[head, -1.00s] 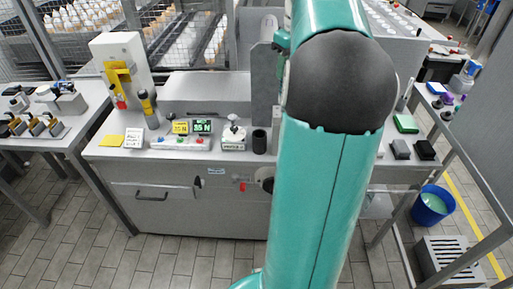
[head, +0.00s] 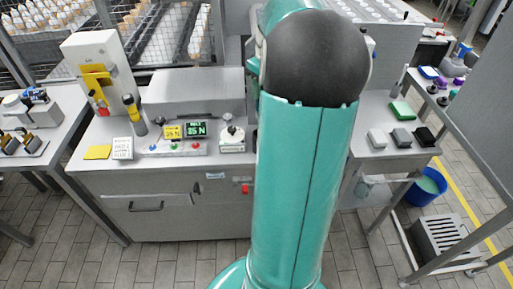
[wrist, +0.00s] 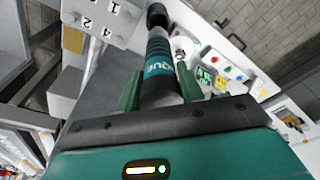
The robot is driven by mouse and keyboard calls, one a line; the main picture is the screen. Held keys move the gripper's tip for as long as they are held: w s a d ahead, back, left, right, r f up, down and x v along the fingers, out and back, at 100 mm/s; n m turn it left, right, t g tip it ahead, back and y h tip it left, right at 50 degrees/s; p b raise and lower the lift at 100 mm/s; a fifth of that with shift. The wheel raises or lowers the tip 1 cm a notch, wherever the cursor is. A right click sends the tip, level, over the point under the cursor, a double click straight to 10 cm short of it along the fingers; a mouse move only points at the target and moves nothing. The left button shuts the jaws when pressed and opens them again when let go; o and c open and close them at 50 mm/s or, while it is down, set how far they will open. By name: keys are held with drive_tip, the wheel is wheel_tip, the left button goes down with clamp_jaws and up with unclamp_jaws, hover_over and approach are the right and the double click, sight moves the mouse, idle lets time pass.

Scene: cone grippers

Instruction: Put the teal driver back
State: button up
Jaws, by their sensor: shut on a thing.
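The teal driver (wrist: 157,68) is a dark cylinder with a teal band and white lettering, seen in the wrist view. My gripper (wrist: 158,90) is shut on it, with a green finger on each side. I cannot tell whether the driver touches the cup. In the head view my own arm hides the gripper, the driver and the cup.
Left of my arm, the bench (head: 140,165) carries a control strip with a green display (head: 195,129), a white gauge block (head: 232,140) and a white post (head: 95,70). A numbered grey panel (wrist: 104,18) stands beside the cup. Small blocks (head: 401,137) sit at the right.

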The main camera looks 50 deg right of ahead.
wheel_tip(320, 180, down, 8)
drive_tip(key=shift+w+a+f, duration=0.15)
drive_tip(key=shift+f, duration=0.05)
drive_tip(key=shift+s+f, duration=0.2)
drive_tip(key=shift+f, duration=0.4)
drive_tip(key=shift+w+f, duration=0.15)
drive_tip(key=shift+f, duration=1.2)
drive_tip(key=o, duration=0.8)
drive_tip(key=shift+f, duration=0.2)
